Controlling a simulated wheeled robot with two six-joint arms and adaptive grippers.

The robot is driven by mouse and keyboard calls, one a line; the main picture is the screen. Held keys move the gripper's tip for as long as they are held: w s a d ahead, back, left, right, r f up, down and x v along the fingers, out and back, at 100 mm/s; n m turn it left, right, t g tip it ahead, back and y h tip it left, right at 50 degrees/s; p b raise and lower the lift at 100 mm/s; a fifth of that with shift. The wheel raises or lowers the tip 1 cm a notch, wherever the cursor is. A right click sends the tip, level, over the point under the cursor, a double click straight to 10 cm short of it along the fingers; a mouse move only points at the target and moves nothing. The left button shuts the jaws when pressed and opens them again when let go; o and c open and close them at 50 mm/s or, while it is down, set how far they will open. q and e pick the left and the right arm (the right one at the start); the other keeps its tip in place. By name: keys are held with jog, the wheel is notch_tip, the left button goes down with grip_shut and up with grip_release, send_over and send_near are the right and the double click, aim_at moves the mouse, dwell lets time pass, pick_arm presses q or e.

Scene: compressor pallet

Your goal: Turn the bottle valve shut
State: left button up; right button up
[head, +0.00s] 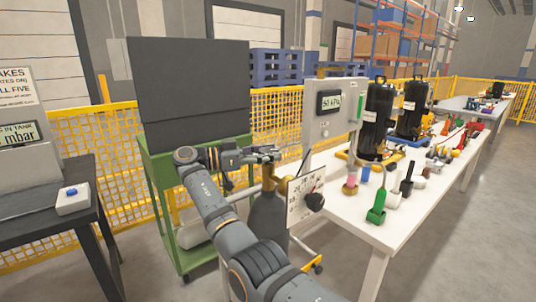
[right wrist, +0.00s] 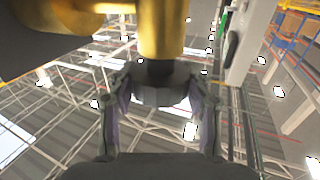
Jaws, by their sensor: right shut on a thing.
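The grey gas bottle (head: 268,222) stands upright between the green cart and the white table. Its brass valve (head: 277,183) sits on top and also shows large in the right wrist view (right wrist: 162,30). A dark grey hand knob (right wrist: 158,92) is on the end of the brass body. My right gripper (head: 267,154) reaches the top of the valve. In the right wrist view its two fingers are closed on opposite sides of the knob. The knob is mostly hidden in the head view. My left gripper is not in view.
A white panel with a black knob (head: 314,201) hangs right of the bottle. A gauge box (head: 335,128) stands behind it. The white table (head: 345,215) carries black compressors (head: 377,118) and several small parts. The green cart (head: 170,205) stands left of the bottle.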

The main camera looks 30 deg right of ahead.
aim_at(269, 149)
jog(key=shift+f+g, duration=0.15)
jog(key=shift+g, duration=0.15)
jog(key=o, duration=1.2)
notch_tip(269, 149, up, 10)
jog(key=shift+r, duration=0.1)
